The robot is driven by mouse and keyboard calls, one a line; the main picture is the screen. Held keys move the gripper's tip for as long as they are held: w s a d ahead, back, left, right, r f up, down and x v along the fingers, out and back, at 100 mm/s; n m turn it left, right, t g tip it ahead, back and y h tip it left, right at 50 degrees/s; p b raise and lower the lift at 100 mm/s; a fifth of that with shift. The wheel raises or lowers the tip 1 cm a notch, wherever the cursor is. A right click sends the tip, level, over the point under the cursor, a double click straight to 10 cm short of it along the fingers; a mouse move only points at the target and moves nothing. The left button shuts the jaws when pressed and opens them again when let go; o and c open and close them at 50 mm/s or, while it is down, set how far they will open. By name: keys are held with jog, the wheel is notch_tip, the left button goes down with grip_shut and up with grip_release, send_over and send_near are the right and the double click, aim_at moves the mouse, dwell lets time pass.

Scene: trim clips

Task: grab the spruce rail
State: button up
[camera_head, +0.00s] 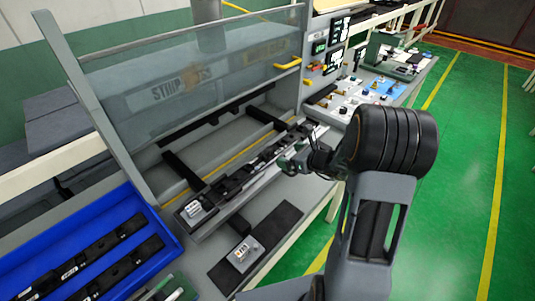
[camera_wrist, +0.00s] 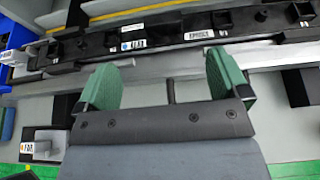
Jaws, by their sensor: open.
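A long dark rail (camera_head: 232,184) with white labels lies on a grey ledge at the front of the press-like station. In the wrist view the same rail (camera_wrist: 165,36) runs across the top, just beyond my fingertips. Its colour looks nearly black, so I cannot tell surely that it is the spruce one. My gripper (camera_wrist: 163,68) is open, with green finger pads and nothing between them. In the head view my gripper (camera_head: 294,161) is beside the rail's right part and hides some of it. Whether the fingers touch the rail is unclear.
A blue tray (camera_head: 165,226) at the lower left holds dark rails. A grey block (camera_head: 243,252) with a label sits on a dark mat before the ledge. A clear guard (camera_head: 200,80) stands behind the rail. A panel with knobs (camera_head: 365,95) is to the right.

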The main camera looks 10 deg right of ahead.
aim_at(267, 151)
jog(key=p+x, duration=0.1)
jog(key=x, duration=0.6)
jog(key=shift+w+a+f, duration=0.15)
jog(key=shift+w, duration=0.1)
jog(key=shift+p+x, duration=1.25)
jog(key=shift+x, duration=1.35)
jog(key=shift+s+f, duration=0.1)
jog(key=shift+f, duration=0.05)
jog(key=shift+c, duration=0.4)
jog(key=c, duration=1.1)
